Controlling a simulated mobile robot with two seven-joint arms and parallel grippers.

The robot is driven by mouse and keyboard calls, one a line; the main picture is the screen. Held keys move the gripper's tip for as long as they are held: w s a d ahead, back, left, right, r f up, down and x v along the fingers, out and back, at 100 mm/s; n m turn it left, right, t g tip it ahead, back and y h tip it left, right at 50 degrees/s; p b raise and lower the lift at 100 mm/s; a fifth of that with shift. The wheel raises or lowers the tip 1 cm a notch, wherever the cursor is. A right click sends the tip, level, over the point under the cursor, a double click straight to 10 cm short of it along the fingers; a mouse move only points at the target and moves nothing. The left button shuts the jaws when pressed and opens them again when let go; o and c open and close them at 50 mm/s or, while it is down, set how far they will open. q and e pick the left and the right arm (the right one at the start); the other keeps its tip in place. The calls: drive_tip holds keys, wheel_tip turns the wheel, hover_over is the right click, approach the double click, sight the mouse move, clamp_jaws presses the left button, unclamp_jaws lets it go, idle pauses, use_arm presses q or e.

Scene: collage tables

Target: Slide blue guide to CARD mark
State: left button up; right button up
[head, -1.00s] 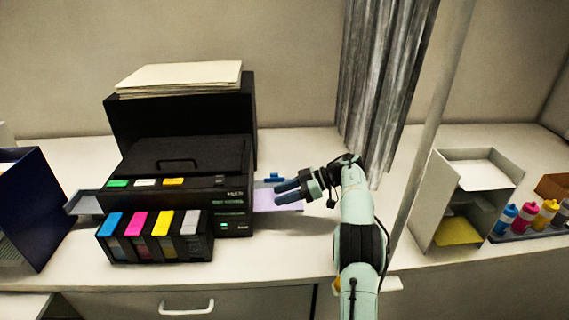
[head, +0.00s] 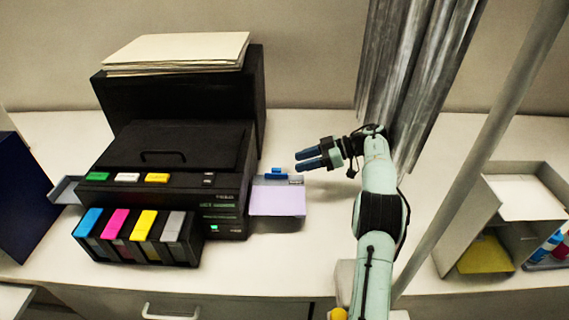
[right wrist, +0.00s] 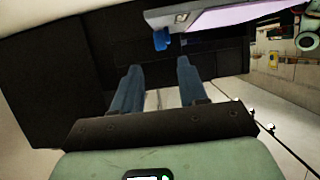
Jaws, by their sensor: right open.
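The blue guide (head: 277,173) is a small block at the back edge of the printer's side tray, which carries a lavender sheet (head: 278,202). A small grey strip (head: 296,180) lies beside the guide; I cannot read a CARD mark. My right gripper (head: 298,160) is open and empty, just right of the guide and apart from it, its fingers pointing left toward the printer. In the right wrist view the blue guide (right wrist: 161,40) shows beyond and above the two spread fingers (right wrist: 157,75). My left gripper is not in view.
The black printer (head: 165,165) stands left of the tray, with coloured cartridges (head: 130,228) in front. The counter before the tray is clear.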

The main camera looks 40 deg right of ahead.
sight(278, 169)
drive_tip(key=b+x, duration=0.1)
drive_tip(key=x, duration=0.5)
drive_tip(key=shift+a+f, duration=0.15)
drive_tip(key=shift+f, duration=0.1)
drive_tip(key=shift+w+a+b, duration=0.1)
drive_tip(key=shift+a+b, duration=0.25)
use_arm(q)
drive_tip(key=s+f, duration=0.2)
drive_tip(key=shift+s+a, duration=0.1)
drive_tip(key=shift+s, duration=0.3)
use_arm(e)
drive_tip(key=shift+w, duration=0.2)
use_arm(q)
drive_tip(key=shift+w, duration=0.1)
use_arm(e)
drive_tip(key=shift+w, duration=0.1)
clamp_jaws()
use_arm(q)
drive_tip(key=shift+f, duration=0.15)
use_arm(e)
drive_tip(key=shift+a, duration=0.1)
